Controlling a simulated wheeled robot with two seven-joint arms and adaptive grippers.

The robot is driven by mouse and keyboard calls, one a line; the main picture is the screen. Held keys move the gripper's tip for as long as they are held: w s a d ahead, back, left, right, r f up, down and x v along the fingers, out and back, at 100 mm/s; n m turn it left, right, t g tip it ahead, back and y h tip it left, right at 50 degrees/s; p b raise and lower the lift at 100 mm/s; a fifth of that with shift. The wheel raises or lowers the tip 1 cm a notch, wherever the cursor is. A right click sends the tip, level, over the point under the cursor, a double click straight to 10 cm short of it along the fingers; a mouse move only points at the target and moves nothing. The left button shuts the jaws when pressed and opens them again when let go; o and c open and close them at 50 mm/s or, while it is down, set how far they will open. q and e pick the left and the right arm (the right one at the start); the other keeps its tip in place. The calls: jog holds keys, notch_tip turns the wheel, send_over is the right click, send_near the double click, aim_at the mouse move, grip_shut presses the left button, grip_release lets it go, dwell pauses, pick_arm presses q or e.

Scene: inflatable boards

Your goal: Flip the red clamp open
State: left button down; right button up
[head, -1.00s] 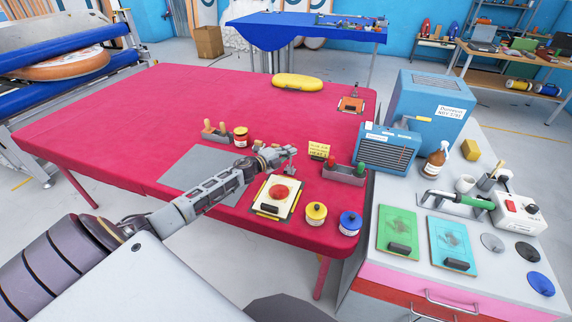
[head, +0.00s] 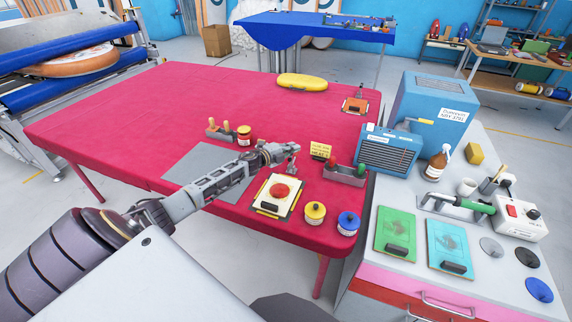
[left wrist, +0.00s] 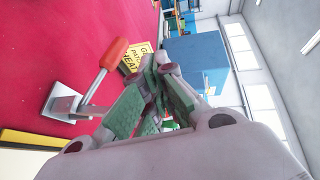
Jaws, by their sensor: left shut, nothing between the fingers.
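The red clamp is a metal toggle clamp with a red-orange handle (left wrist: 113,54) and a pale metal base (left wrist: 62,102), seen in the left wrist view. Its handle stands up at an angle from the base. In the head view its small metal body (head: 291,169) stands behind the board with a red disc (head: 279,190). My left gripper (head: 283,153) is shut and empty right beside the clamp's top. In the left wrist view its green-padded fingers (left wrist: 155,98) are to the right of the handle; contact cannot be told. My right gripper is not shown.
A yellow block sign (head: 320,151) and a grey tool holder (head: 345,174) stand right of the clamp. Yellow (head: 314,213) and blue (head: 348,223) jars stand in front. A second clamp on an orange patch (head: 355,105) sits farther back. The red table's (head: 120,120) left side is clear.

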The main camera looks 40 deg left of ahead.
aim_at(295, 155)
pick_arm(q)
jog(key=shift+w+a+f+b, duration=0.15)
jog(key=shift+w+f+b, duration=0.1)
jog(key=shift+w, duration=0.3)
jog(key=shift+w+a+f+b, duration=0.1)
jog(key=shift+w+f+b, duration=0.1)
jog(key=shift+w, duration=0.35)
jog(key=shift+w, duration=0.1)
jog(key=shift+w+a+f, duration=0.1)
jog(key=shift+w+f, duration=0.05)
jog(key=shift+w, duration=0.15)
jog(key=shift+w+a+g+p, duration=0.1)
jog(key=shift+w+g+p, duration=0.15)
jog(key=shift+p, duration=0.2)
jog(key=shift+w+a+f+g, duration=0.1)
jog(key=shift+w+f+g, duration=0.15)
jog(key=shift+g, duration=0.1)
jog(key=shift+w+f+n+p, duration=0.2)
jog(key=shift+f+n+p, duration=0.1)
jog(key=shift+p, duration=0.1)
jog(key=shift+w+a+f, duration=0.1)
jog(key=shift+w+f, duration=0.2)
